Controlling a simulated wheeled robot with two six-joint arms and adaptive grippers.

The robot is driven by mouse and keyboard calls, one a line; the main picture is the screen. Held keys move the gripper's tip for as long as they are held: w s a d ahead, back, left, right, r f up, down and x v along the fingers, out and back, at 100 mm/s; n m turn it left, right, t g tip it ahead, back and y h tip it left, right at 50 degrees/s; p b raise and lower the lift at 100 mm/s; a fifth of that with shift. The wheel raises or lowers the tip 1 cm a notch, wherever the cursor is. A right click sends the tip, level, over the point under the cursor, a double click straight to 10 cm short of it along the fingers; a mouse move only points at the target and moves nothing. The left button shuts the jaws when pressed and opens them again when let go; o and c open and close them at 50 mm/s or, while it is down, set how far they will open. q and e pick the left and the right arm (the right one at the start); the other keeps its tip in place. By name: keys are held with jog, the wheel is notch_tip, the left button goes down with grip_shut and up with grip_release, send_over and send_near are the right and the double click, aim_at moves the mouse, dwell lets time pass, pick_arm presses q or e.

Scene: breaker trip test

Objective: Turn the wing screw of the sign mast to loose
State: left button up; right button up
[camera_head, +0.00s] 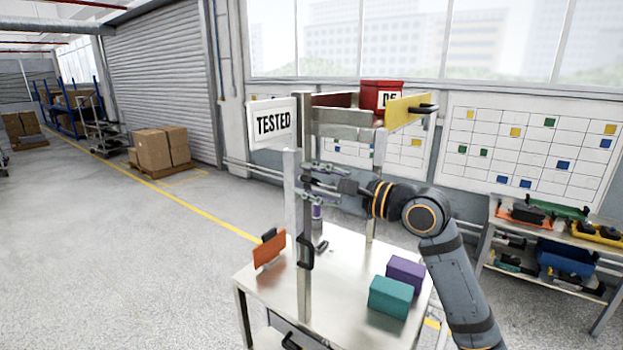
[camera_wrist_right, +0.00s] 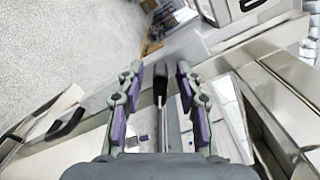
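The white TESTED sign (camera_head: 272,124) stands at the top of a pale metal mast (camera_head: 291,190) at the table's left side. My right gripper (camera_head: 312,184) is beside the mast, partly behind a thin metal post. In the right wrist view, the two fingers of my right gripper (camera_wrist_right: 158,85) with purple pads are spread apart. A dark bar (camera_wrist_right: 160,75) lies between them with a gap on both sides; I cannot tell whether it is the wing screw. The wing screw is not clearly visible in the head view. My left gripper is not in view.
The metal table (camera_head: 345,318) carries a teal box (camera_head: 389,297), a purple box (camera_head: 406,273) and an orange plate (camera_head: 269,250). An overhead shelf bears a red box (camera_head: 378,92) and a yellow plate (camera_head: 404,111). A tool shelf (camera_head: 545,275) stands right.

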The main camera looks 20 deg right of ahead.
jog(key=shift+c, duration=0.3)
grip_shut()
